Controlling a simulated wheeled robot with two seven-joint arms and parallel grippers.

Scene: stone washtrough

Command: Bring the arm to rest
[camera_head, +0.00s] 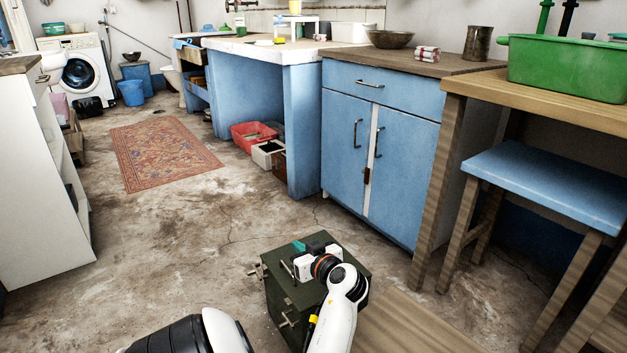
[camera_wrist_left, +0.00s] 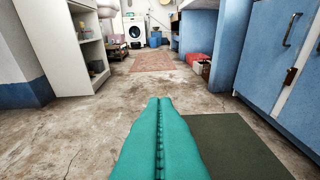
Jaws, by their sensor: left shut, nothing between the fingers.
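My left gripper (camera_head: 299,246) shows in the head view at the bottom centre, with teal fingers and a white and black wrist. In the left wrist view its teal fingers (camera_wrist_left: 160,102) lie pressed together, pointing forward along the floor, with nothing between them. In the head view the gripper overlaps the top of a dark green box (camera_head: 277,290) with metal latches. A dark green flat surface (camera_wrist_left: 235,145) shows to the right of the fingers in the wrist view. I cannot tell the gap between gripper and box. My right gripper is not in view.
A blue cabinet (camera_head: 345,150) and a wooden table (camera_head: 480,82) with a green tub (camera_head: 565,68) stand on the right. A blue stool (camera_head: 550,185) is beside them. A white shelf unit (camera_head: 35,190) stands left. The concrete floor (camera_head: 170,240) between is clear up to the rug (camera_head: 160,150).

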